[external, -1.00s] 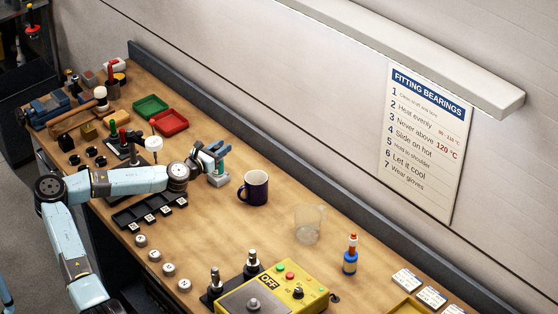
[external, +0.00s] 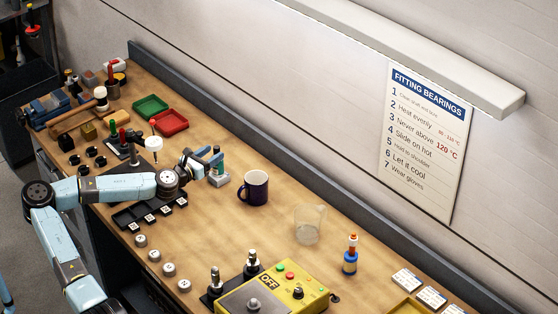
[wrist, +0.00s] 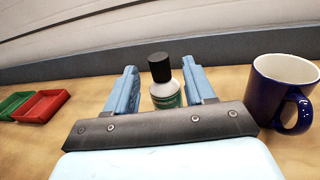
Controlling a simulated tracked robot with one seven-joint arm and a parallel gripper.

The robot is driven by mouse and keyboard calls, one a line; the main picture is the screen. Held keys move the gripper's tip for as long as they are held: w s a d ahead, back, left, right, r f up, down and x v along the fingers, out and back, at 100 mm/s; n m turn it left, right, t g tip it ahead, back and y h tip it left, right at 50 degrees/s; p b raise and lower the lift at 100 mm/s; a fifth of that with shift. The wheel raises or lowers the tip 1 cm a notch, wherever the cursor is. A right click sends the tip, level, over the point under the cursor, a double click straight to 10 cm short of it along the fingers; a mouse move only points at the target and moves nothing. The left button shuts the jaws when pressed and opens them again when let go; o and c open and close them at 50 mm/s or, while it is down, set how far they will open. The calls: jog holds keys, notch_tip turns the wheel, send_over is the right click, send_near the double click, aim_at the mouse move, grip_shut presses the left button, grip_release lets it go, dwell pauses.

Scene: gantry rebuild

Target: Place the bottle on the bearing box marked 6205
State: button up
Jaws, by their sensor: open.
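The bottle, with a black cap, pale shoulder and green label, shows in the wrist view (wrist: 163,90) between the two blue fingers of my gripper (wrist: 160,72). My gripper is open, with a visible gap on each side of the bottle. In the external view the bottle (external: 217,157) stands upright at my gripper (external: 208,164), partly hidden by the fingers. The gripper bar hides its lower part in the wrist view. White-topped boxes (external: 407,280) (external: 431,297) lie at the far right end of the bench; their markings are too small to read, so I cannot tell which is 6205.
A dark blue mug (external: 256,188) stands close to the right of the bottle, also in the wrist view (wrist: 283,88). Farther right are a clear beaker (external: 308,224), a blue-and-orange bottle (external: 350,258) and a yellow OFF unit (external: 283,293). Green (external: 150,107) and red trays lie behind left.

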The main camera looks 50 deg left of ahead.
jog(key=s+d, duration=0.1)
jog(key=s, duration=0.6)
jog(key=shift+d, duration=0.1)
